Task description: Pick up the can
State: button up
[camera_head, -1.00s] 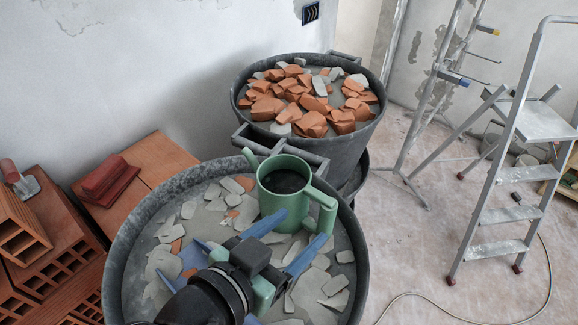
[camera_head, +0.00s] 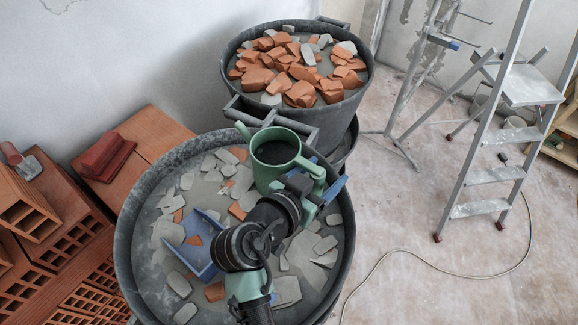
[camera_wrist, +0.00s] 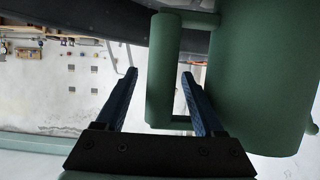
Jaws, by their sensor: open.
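The can is a green watering can (camera_head: 272,165) with a dark opening, standing upright among rubble in the near bucket. Its spout points left and its handle (camera_head: 313,168) is on the right. My gripper (camera_head: 319,188), with blue fingers, is at the handle side of the can. In the wrist view the can's body (camera_wrist: 260,75) fills the right side. The handle's bar (camera_wrist: 162,90) appears between my two open fingers (camera_wrist: 159,73). I cannot tell whether a finger touches it. My arm hides part of the handle in the head view.
The near bucket's rim (camera_head: 127,235) surrounds grey and orange shards and a blue scoop-like piece (camera_head: 197,250). A second bucket (camera_head: 345,112) of brick rubble stands behind. Bricks (camera_head: 60,245) are stacked left. A stepladder (camera_head: 490,175) and cable (camera_head: 440,252) are right.

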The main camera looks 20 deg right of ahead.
jog(key=shift+w+d+f, duration=0.2)
jog(key=shift+w+d, duration=0.1)
grip_shut()
dwell(1.2)
jog(key=shift+r, duration=0.2)
